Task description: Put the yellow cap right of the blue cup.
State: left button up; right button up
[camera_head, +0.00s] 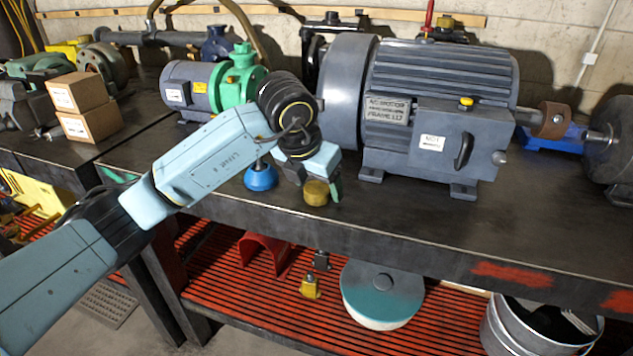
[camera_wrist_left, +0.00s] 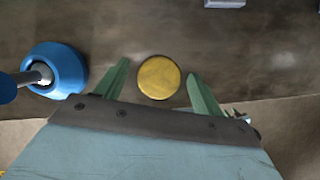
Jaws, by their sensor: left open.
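The yellow cap (camera_head: 316,192) is near the bench's front edge, to the right of the blue cup (camera_head: 260,178) in the head view, with a gap between them. My left gripper (camera_head: 320,182) is over the cap and hides part of it. In the left wrist view the round yellow cap (camera_wrist_left: 158,78) lies between the spread fingers of my left gripper (camera_wrist_left: 158,72), with a gap on each side. The blue cup (camera_wrist_left: 62,66), with a metal stem at its middle, is left of the fingers there. My right gripper is out of view.
A big grey motor (camera_head: 435,110) stands on the dark bench (camera_head: 440,222) to the right of the cap. A smaller grey and green motor (camera_head: 210,85) is behind my arm. Cardboard boxes (camera_head: 90,125) are at left. A red slatted shelf (camera_head: 235,270) lies below.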

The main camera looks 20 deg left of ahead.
pick_arm(q)
jog(key=shift+r, duration=0.25)
jog(key=p+v, duration=0.2)
jog(key=v, duration=0.9)
jog(key=shift+s+r, duration=0.25)
jog(key=shift+r, duration=0.1)
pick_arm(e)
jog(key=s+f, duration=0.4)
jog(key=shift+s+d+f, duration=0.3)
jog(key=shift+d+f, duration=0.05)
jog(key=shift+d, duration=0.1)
pick_arm(q)
jog(key=shift+a, duration=0.2)
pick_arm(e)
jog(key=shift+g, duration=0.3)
